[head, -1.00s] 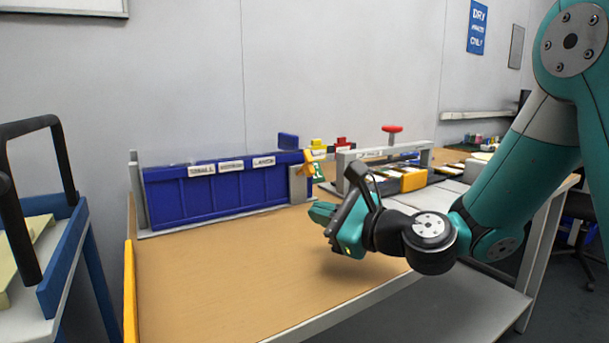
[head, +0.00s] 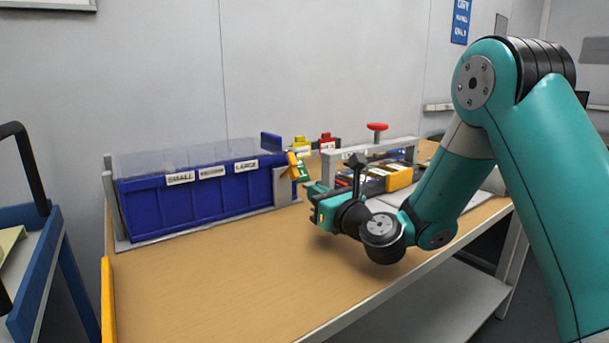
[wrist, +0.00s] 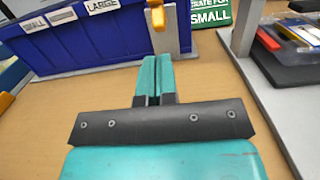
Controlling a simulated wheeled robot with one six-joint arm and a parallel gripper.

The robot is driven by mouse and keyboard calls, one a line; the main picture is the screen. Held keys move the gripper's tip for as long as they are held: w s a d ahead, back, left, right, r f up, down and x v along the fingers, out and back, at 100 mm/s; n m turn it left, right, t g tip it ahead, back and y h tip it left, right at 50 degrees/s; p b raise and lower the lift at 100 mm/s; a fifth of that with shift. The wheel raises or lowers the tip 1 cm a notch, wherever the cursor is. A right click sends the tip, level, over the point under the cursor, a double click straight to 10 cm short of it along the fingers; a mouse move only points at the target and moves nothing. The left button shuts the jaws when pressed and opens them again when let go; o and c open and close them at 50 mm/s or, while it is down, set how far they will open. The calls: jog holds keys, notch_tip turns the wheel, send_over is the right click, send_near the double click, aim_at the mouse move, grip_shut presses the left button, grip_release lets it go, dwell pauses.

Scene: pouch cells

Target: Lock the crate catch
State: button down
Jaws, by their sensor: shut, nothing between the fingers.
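The blue crate (head: 205,205) has a row of bins labelled SMALL to LARGE and stands at the back left of the bench; its front also shows in the wrist view (wrist: 75,42). A grey bracket (head: 285,188) stands at its right end. A yellow lever (head: 293,160), which looks like the catch, sits tilted at the bracket's top; it also shows in the wrist view (wrist: 158,17), just beyond my fingertips. My gripper (head: 314,189) is shut and empty, in front and to the right of the bracket. In the wrist view the closed fingers (wrist: 154,62) point toward the lever, apart from it.
A grey frame (head: 328,170) with a red knob (head: 377,126) above stands right of the crate, close to my gripper. A green sign (wrist: 210,12) is behind the bracket. The bench top (head: 200,280) is clear in front. A blue cart (head: 35,270) stands at left.

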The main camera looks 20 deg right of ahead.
aim_at(297, 178)
jog(key=p+x, duration=0.2)
jog(key=x, duration=0.2)
jog(key=shift+r, duration=0.2)
jog(key=shift+w+a+f, duration=0.15)
jog(key=shift+w, duration=0.3)
jog(key=shift+p, duration=0.55)
jog(key=shift+r+p, duration=0.35)
jog(key=shift+p, duration=0.15)
jog(key=shift+g+p, duration=0.3)
jog(key=shift+p, duration=0.15)
